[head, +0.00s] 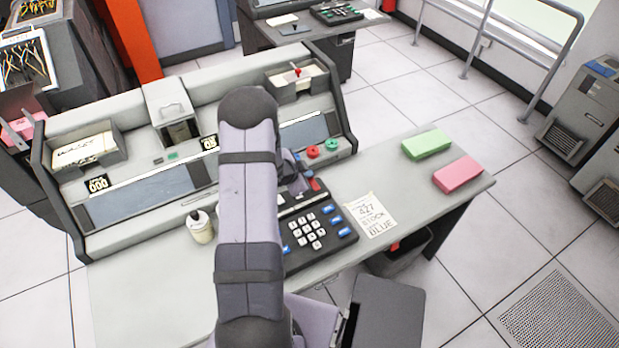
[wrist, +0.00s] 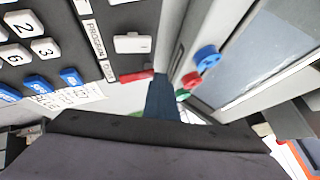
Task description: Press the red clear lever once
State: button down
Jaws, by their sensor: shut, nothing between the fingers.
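A small red lever (head: 315,184) sits at the top right corner of the dark keypad unit (head: 345,229) on the desk. In the wrist view a red lever (wrist: 135,76) lies just left of my gripper's fingers, beside a white switch (wrist: 132,43). My gripper (head: 300,186) is mostly hidden behind my arm in the head view, close to the red lever. In the wrist view my gripper (wrist: 163,98) is shut and empty, a narrow blue-grey shape. I cannot tell whether it touches the lever.
Red (head: 313,151) and green (head: 332,144) round knobs stand on the console behind the lever; a blue knob (wrist: 207,57) shows in the wrist view. A note (head: 369,214) lies right of the keypad. Green (head: 427,144) and pink (head: 458,173) card stacks lie farther right.

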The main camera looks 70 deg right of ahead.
jog(key=shift+s+a+f+y, duration=0.15)
jog(key=shift+a+f+y, duration=0.15)
jog(key=shift+a+f, duration=0.05)
jog(key=shift+d+r+p, duration=0.1)
jog(key=shift+r+p, duration=0.5)
jog(key=shift+p, duration=0.1)
jog(key=shift+r, duration=0.45)
jog(key=shift+d, duration=0.1)
jog(key=r+p, duration=0.5)
jog(key=shift+w+d, duration=0.2)
jog(key=shift+w, duration=0.1)
